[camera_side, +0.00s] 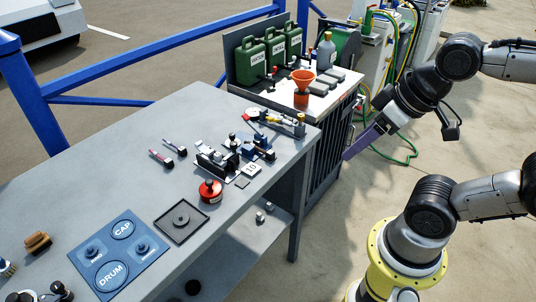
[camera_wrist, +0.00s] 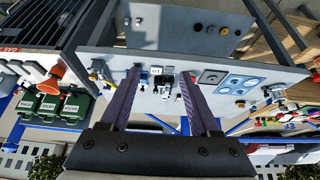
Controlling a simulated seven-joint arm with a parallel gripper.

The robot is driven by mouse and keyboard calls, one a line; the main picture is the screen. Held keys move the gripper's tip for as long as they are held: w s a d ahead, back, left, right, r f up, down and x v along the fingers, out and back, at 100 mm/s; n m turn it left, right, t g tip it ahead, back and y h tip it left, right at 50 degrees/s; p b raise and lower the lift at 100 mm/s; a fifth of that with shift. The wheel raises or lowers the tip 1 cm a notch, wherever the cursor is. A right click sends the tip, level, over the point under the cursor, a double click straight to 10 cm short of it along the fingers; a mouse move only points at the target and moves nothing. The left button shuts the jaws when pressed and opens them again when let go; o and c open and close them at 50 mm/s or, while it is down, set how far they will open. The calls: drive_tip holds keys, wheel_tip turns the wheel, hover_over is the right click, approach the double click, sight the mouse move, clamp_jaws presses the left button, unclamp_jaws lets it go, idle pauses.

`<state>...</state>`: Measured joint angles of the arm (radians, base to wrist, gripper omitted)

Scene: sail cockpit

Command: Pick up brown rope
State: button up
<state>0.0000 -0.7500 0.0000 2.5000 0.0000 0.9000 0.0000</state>
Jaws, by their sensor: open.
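I cannot pick out a brown rope for certain in either view. Several thin coloured lines (camera_wrist: 290,113) lie at the right of the wrist view, too small to tell whether one is brown. My gripper (camera_side: 352,150) is in the air to the right of the grey workbench (camera_side: 110,175). In the wrist view, my gripper (camera_wrist: 158,78) has its two long purple fingers spread apart, with nothing between them. The bench and its small parts show beyond the fingers.
A blue mat (camera_side: 118,254), a square black tray (camera_side: 182,221), a red round part (camera_side: 211,190) and a brown brush-like piece (camera_side: 38,242) lie on the bench. Green cans (camera_side: 250,62) and an orange funnel (camera_side: 302,88) stand on a cabinet behind. A blue rail (camera_side: 165,50) runs behind.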

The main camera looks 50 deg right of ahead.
drive_tip(key=w+r, duration=0.6)
drive_tip(key=w, duration=0.1)
drive_tip(key=g, duration=0.5)
hover_over(269, 151)
wheel_tip(269, 151, down, 10)
drive_tip(key=shift+g, duration=0.3)
drive_tip(key=f, duration=1)
drive_tip(key=shift+w+d+f, duration=0.15)
drive_tip(key=shift+d, duration=0.15)
drive_tip(key=shift+s+a+f, duration=0.1)
drive_tip(key=shift+a+f, duration=0.05)
drive_tip(key=shift+f, duration=1.4)
drive_tip(key=shift+s+a+f, duration=0.1)
drive_tip(key=shift+a+f, duration=0.05)
drive_tip(key=shift+f, duration=1.4)
clamp_jaws()
